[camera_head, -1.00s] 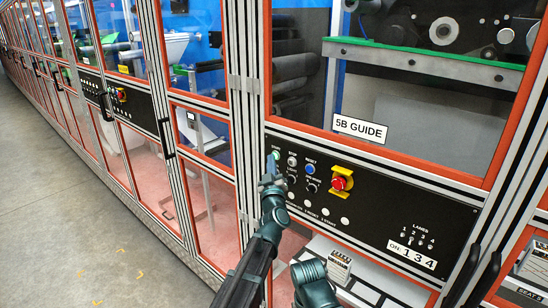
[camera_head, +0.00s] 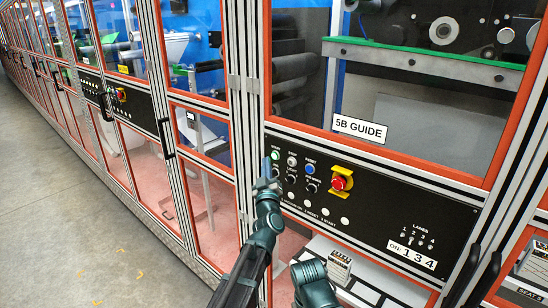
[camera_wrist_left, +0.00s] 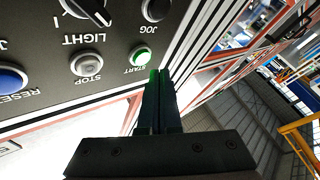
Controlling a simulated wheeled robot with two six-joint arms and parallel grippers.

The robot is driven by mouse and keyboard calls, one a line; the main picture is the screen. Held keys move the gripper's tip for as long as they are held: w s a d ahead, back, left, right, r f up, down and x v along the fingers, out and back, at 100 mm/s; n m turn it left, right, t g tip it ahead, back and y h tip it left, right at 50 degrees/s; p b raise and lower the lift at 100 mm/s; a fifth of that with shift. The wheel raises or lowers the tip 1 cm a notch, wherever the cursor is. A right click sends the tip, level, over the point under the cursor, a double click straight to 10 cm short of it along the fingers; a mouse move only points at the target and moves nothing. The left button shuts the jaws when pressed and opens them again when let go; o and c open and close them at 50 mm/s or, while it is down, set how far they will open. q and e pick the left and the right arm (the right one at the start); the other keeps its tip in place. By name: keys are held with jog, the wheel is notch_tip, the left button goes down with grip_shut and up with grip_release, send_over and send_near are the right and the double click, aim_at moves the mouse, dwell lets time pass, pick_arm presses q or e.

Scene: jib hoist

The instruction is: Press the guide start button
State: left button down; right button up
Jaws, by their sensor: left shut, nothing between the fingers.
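The guide start button (camera_head: 276,155) is a small round button at the upper left of the black control panel (camera_head: 370,205) under the "5B GUIDE" label. In the left wrist view the start button (camera_wrist_left: 141,56) has a pale centre and a green ring, with "START" printed beside it. My left gripper (camera_head: 266,166) is shut and empty, its tips just left of and below the button in the head view. In the wrist view the closed fingertips (camera_wrist_left: 158,76) are close beside the button, apart from it in the picture.
Beside it are the stop button (camera_head: 292,160), the blue reset button (camera_head: 309,169), black knobs and a red emergency stop (camera_head: 338,183) on a yellow mount. Metal frame posts (camera_head: 245,100) stand to the left. The floor (camera_head: 80,220) at left is open.

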pick_arm(q)
jog(key=s+a, duration=0.2)
jog(key=s, duration=0.1)
jog(key=shift+s+a, duration=0.25)
dwell(0.5)
jog(key=s+d+f+m+g+h, duration=0.2)
jog(key=s+f+m+g+h, duration=0.15)
jog(key=f+g, duration=0.45)
jog(key=s+d+f+m+g+h, duration=0.1)
jog(key=s+f+m+g+h, duration=0.3)
jog(key=f, duration=0.7)
jog(key=s+a+f+g+y, duration=0.2)
jog(key=s+a+f+g, duration=0.1)
jog(key=s, duration=0.4)
jog(key=s+a+f+g+y, duration=0.1)
jog(key=s+a+f+g, duration=0.2)
jog(key=s, duration=0.3)
jog(key=s+a+f+g+y, duration=0.2)
jog(key=s+a+f+g, duration=0.15)
jog(key=s, duration=0.35)
jog(key=s+d+m+y, duration=0.1)
jog(key=s+d+m, duration=0.2)
jog(key=d, duration=0.9)
jog(key=shift+s, duration=1)
